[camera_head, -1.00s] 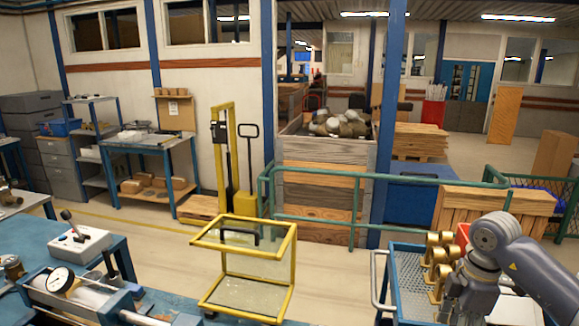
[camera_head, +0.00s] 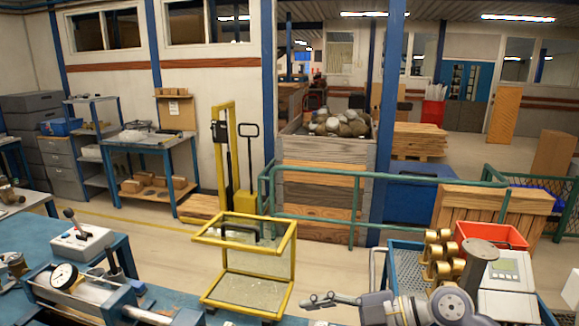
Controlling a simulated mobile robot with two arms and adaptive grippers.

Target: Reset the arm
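My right arm comes in at the lower right, and its gripper (camera_head: 318,301) points left, low in front of the yellow frame cart (camera_head: 246,262). The gripper is seen side-on and small; I cannot tell whether its fingers are open or shut. No object shows in it. My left arm and gripper are not in view.
A blue trolley (camera_head: 408,270) with brass meters (camera_head: 438,255), a red bin (camera_head: 490,234) and a white device (camera_head: 509,268) stands at right. A blue bench (camera_head: 40,237) with a gauge (camera_head: 64,276) is at left. Green railing (camera_head: 320,221) lies behind the carts.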

